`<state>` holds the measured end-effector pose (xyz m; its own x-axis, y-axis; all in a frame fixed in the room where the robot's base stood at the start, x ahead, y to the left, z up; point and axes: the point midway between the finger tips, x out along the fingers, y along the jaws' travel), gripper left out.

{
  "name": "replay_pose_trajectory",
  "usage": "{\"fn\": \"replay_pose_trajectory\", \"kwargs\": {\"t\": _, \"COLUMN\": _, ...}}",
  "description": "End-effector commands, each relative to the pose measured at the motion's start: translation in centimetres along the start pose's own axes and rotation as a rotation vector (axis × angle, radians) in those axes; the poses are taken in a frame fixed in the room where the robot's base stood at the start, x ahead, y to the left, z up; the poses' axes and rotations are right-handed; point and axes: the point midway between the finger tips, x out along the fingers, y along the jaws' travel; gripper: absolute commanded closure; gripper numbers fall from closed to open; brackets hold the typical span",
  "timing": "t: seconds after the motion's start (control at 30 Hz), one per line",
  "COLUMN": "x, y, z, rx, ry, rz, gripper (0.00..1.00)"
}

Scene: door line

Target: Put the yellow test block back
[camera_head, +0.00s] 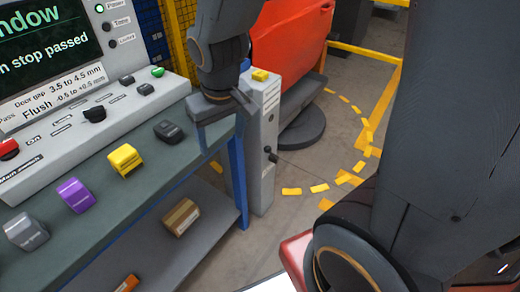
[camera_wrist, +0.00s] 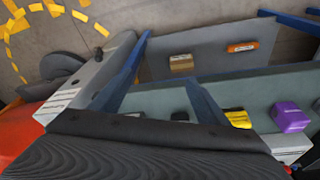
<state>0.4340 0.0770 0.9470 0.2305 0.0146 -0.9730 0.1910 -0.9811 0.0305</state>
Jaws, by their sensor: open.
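A yellow block (camera_head: 125,160) sits on the grey-green bench top in the head view, between a purple block and a black one. It also shows in the wrist view (camera_wrist: 238,119), partly hidden at its lower side. My gripper (camera_head: 218,112) is open and appears empty. It is over the far right corner of the bench, to the right of and apart from the yellow block. A second small yellow piece (camera_head: 260,75) is on top of the grey post (camera_head: 263,130), just right of my gripper; I cannot tell what it is.
The bench (camera_head: 75,238) also carries a purple block (camera_head: 76,195), a grey block (camera_head: 25,232) and a black block (camera_head: 169,132). A control panel (camera_head: 85,120) runs behind them. A cardboard box (camera_head: 181,217) lies on the lower shelf. A red-orange body (camera_head: 290,55) stands beyond the post.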

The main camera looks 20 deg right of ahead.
Motion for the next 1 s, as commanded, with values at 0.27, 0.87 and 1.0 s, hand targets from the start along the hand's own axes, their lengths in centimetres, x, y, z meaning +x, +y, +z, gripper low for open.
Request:
{"fn": "replay_pose_trajectory", "kwargs": {"t": 0.27, "x": 0.4, "y": 5.9, "z": 7.4, "rx": 0.177, "ry": -0.167, "rz": -0.001, "gripper": 0.31}}
{"fn": "replay_pose_trajectory", "kwargs": {"t": 0.87, "x": 0.4, "y": 6.3, "z": 8.1, "rx": 0.191, "ry": -0.184, "rz": -0.005, "gripper": 0.31}}
{"fn": "replay_pose_trajectory", "kwargs": {"t": 1.0, "x": 0.4, "y": 6.2, "z": 8.1, "rx": 0.191, "ry": -0.183, "rz": -0.004, "gripper": 0.31}}
